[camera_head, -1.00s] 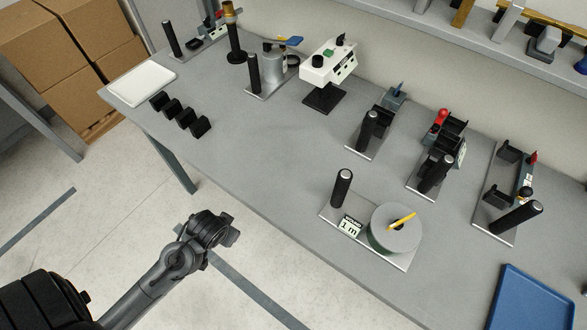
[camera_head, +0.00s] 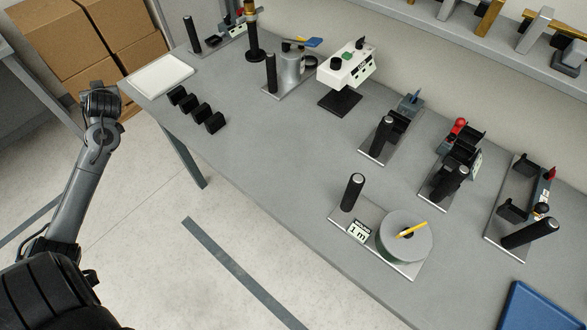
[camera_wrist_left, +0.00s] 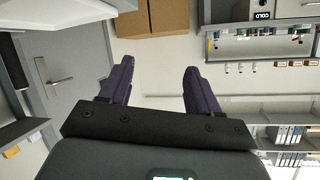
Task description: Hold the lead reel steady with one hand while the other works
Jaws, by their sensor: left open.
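The lead reel (camera_head: 404,236) is a grey-green disc lying on a metal base plate (camera_head: 345,219) near the bench's front edge. A yellow stick lies on top of it. A black upright handle (camera_head: 352,192) and a "1 m" label stand on the same plate. My left gripper (camera_head: 101,90) is raised at the left, beyond the bench's left end and far from the reel. In the left wrist view its two fingers (camera_wrist_left: 158,85) are apart with nothing between them. My right gripper is in neither view.
The grey bench (camera_head: 270,150) has free room in its middle. Several black blocks (camera_head: 197,110) and a white pad (camera_head: 159,74) lie at its left. A white device (camera_head: 346,66) and several handled fixtures stand along the back. A blue tray (camera_head: 540,307) is at lower right.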

